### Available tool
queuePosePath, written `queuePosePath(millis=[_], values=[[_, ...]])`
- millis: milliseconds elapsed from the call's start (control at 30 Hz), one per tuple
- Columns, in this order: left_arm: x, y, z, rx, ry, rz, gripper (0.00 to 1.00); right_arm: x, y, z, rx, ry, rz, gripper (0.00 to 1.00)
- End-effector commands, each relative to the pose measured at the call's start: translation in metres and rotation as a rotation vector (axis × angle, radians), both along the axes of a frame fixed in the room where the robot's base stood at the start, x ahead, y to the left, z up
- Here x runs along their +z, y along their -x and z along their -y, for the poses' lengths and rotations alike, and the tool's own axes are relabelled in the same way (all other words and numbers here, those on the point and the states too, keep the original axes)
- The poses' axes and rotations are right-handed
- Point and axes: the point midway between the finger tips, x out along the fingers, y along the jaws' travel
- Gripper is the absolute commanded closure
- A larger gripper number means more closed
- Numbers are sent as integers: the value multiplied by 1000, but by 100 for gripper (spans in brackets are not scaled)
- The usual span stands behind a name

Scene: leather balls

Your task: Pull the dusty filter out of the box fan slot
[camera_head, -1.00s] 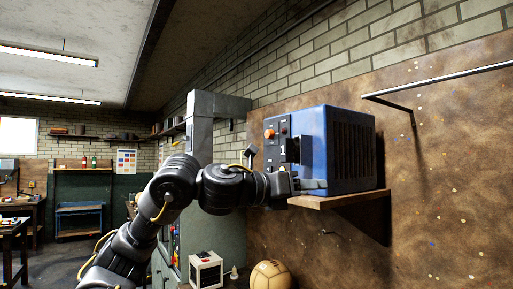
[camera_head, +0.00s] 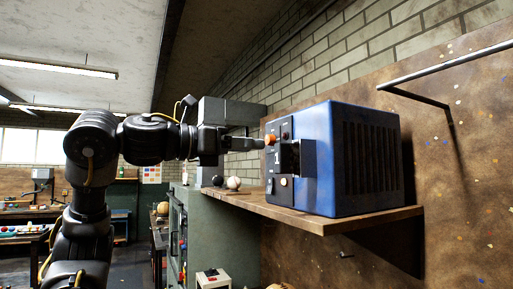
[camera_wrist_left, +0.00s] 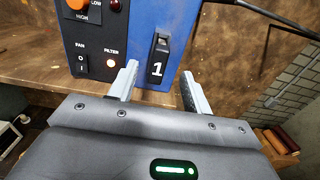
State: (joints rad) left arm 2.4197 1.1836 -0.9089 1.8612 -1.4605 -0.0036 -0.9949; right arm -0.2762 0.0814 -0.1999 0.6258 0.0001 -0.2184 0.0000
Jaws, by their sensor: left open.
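The blue box fan (camera_head: 330,160) stands on a wooden shelf, its control face turned left. Its dark slot opening (camera_head: 290,157) shows in the head view. My left gripper (camera_head: 258,144) is open in front of the control face. In the wrist view its two fingers (camera_wrist_left: 159,80) lie either side of the tab's lower part, with visible gaps; contact cannot be told. The filter's body is hidden. My right gripper is out of view.
A metal bar (camera_head: 440,70) juts from the wall at right. A green cabinet (camera_head: 225,230) stands below left.

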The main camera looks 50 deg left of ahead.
Motion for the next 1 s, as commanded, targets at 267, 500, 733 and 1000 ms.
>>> queuePosePath(millis=[267,500,733,1000], values=[[0,-15,4,3,-2,-4,51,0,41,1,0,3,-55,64],[2,-57,16,3,0,-5,51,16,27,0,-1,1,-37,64],[2,-90,27,1,0,-2,51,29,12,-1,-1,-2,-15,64],[0,-104,31,1,0,0,51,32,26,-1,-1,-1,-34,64]])
